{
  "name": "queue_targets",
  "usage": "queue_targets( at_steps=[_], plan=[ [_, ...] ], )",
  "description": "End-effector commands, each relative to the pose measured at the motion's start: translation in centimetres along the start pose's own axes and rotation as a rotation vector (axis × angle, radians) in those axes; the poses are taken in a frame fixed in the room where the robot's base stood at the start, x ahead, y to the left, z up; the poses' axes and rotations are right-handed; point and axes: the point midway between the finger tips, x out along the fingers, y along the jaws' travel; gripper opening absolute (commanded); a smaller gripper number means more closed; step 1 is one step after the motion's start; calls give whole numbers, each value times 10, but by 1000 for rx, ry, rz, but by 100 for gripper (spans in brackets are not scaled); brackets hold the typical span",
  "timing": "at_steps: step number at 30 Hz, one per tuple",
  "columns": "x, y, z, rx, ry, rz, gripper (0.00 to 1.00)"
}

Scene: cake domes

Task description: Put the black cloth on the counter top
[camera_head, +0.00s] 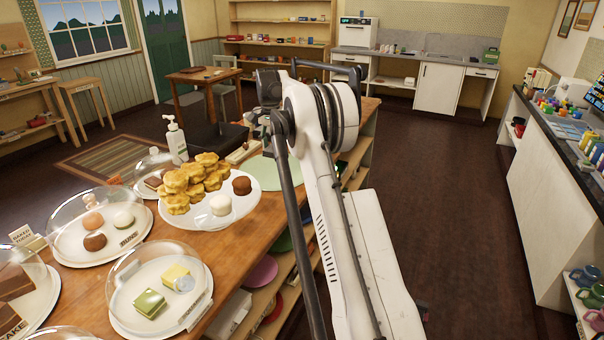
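A wooden counter top (232,254) runs from the lower left toward the middle, crowded with plates and domes. My gripper (257,121) is at the far end of my white arm, over or near the counter's far part. It is small and partly hidden by my arm's links. I cannot see its fingertips clearly or whether it touches the black shape.
Glass domes (101,226) cover cakes on the left. A plate of golden pastries (190,187), a white pump bottle (176,141) and a pale green disc (262,173) stand farther along the counter. A dark-topped side counter (565,150) is at right. The brown floor between is clear.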

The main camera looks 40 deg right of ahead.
Motion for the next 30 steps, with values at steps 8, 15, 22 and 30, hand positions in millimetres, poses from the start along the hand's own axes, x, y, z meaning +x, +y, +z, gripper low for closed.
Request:
queue_targets(
  at_steps=[8,15,22,30],
  plan=[
    [8,-11,-1,27,-10,-10,1],
    [9,-10,-2,26,-10,-10,1],
    [28,12,-26,29,-10,-10,1],
    [60,48,-63,28,-10,-10,1]
  ],
)
